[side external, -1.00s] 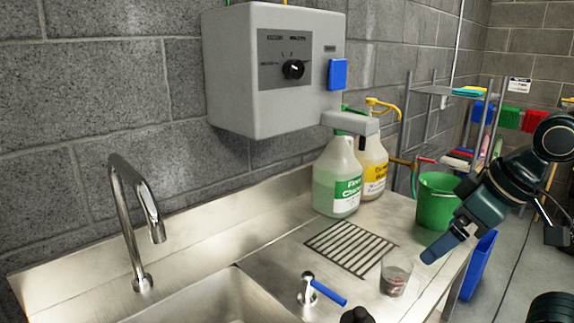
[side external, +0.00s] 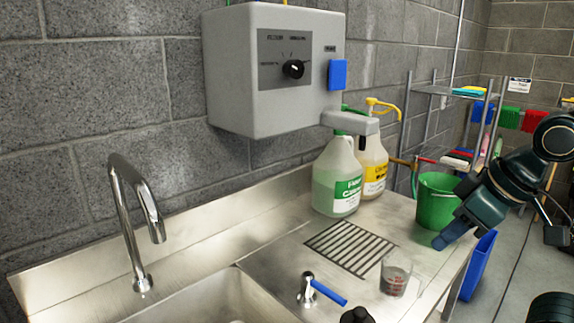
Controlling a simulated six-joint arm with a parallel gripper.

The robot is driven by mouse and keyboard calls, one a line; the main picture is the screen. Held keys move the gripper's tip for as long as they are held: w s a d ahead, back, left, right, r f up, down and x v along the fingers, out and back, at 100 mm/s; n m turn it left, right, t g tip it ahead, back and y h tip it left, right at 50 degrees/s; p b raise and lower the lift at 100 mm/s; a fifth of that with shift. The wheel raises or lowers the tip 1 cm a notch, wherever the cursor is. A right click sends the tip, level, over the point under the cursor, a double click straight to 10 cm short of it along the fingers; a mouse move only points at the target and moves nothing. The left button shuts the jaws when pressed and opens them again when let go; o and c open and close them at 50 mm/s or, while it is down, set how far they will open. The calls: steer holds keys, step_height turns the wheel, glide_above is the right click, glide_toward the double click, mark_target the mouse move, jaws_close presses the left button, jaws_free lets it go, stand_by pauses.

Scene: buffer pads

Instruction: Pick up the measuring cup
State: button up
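The measuring cup (side external: 395,276) is small and clear with reddish markings. It stands upright on the steel counter, just right of the drain grate. My gripper (side external: 441,241) is above and to the right of the cup, over the counter's right edge and apart from the cup. It points down and to the left. Its blue fingers show nearly edge-on, so I cannot tell if there is a gap between them. I see nothing held in it.
A green bucket (side external: 436,203) stands behind my gripper. Two jugs, one green-labelled (side external: 337,180) and one yellow-labelled (side external: 373,168), stand at the back. A blue-handled valve (side external: 318,288) is left of the cup. The drain grate (side external: 350,246) is bare.

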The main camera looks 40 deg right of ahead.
steer(key=n+g+y, duration=0.3)
steer(key=n+y, duration=0.1)
steer(key=n, duration=0.7)
glide_toward(424, 286)
steer(key=shift+s+d+r, duration=0.15)
steer(key=shift+d+r, duration=0.55)
steer(key=shift+r, duration=0.2)
steer(key=shift+f, duration=0.1)
steer(key=shift+x, duration=4.25)
steer(key=shift+f, duration=0.15)
steer(key=shift+x, duration=2.45)
